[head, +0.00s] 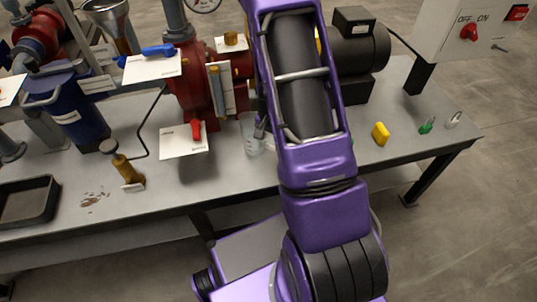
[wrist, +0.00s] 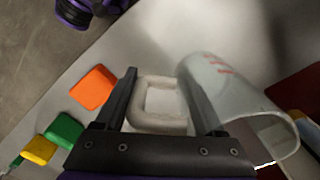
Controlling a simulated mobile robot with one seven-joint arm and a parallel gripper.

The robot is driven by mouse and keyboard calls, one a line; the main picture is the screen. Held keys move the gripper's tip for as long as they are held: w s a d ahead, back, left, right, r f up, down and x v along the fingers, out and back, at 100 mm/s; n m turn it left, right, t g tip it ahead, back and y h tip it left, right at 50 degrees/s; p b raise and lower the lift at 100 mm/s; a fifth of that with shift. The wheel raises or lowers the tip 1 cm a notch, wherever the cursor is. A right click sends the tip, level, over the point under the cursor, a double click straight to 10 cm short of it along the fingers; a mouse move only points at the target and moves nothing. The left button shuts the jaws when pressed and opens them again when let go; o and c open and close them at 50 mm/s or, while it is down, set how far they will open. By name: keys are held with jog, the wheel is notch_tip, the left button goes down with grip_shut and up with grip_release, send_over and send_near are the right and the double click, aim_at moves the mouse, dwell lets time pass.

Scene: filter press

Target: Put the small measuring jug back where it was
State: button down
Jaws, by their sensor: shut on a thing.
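The small measuring jug is a translucent cup with red marks and a pale loop handle. In the wrist view the jug (wrist: 235,98) lies to the right, and its handle (wrist: 158,122) is between the two dark fingers of my gripper (wrist: 158,78). My gripper is shut on the handle. In the head view the jug (head: 249,133) shows just left of my purple arm, over the bench top by the red pump. My arm hides most of the gripper and part of the jug there. I cannot tell whether its base touches the bench.
The red pump (head: 190,92) with white tags stands close left of the jug. A brass fitting (head: 126,170) and black tray (head: 28,203) are farther left. A yellow block (head: 380,133) and green piece (head: 427,124) lie right. The wrist view shows an orange block (wrist: 93,87).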

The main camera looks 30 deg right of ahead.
jog(key=shift+f+b, duration=0.35)
jog(key=shift+f, duration=1.6)
jog(key=shift+f, duration=0.1)
grip_release()
jog(key=shift+f, duration=0.1)
notch_tip(320, 180, up, 12)
jog(key=shift+r+p, duration=0.2)
jog(key=shift+p, duration=0.9)
